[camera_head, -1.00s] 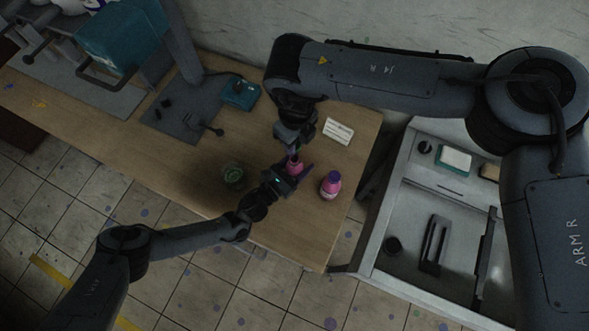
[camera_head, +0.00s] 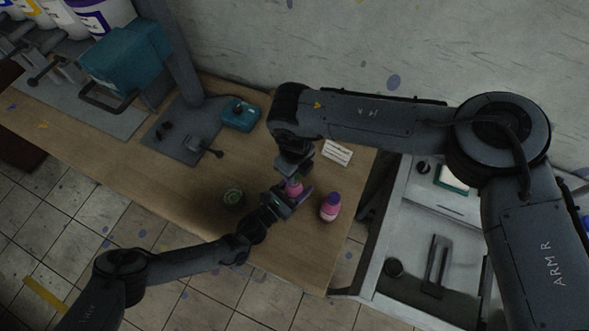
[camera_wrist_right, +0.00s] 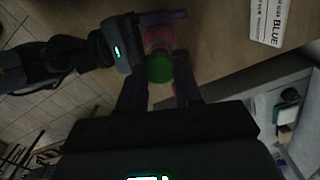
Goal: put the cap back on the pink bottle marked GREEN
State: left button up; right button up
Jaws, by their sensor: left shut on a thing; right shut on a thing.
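The pink bottle (camera_head: 294,187) is held upright over the table by my left gripper (camera_head: 299,195). In the right wrist view, the pink bottle (camera_wrist_right: 158,38) sits between the left gripper's fingers. A green cap (camera_wrist_right: 160,68) lies between the fingers of my right gripper (camera_wrist_right: 161,85), in line with the bottle's top. My right gripper is shut on it from above. The cap and bottle look close together or touching; the seam is hidden, so I cannot tell if the cap is seated. The bottle's marking is not readable.
A second pink bottle with a purple cap (camera_head: 330,206) stands to the right. A round green container (camera_head: 233,197) stands to the left. A white label card (camera_head: 337,152), reading BLUE in the wrist view, lies behind. A teal box (camera_head: 240,115) and press are at the back left.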

aim_at(294, 190)
jog(key=shift+f, duration=0.1)
jog(key=shift+f, duration=0.8)
jog(key=shift+f, duration=0.6)
dwell(0.3)
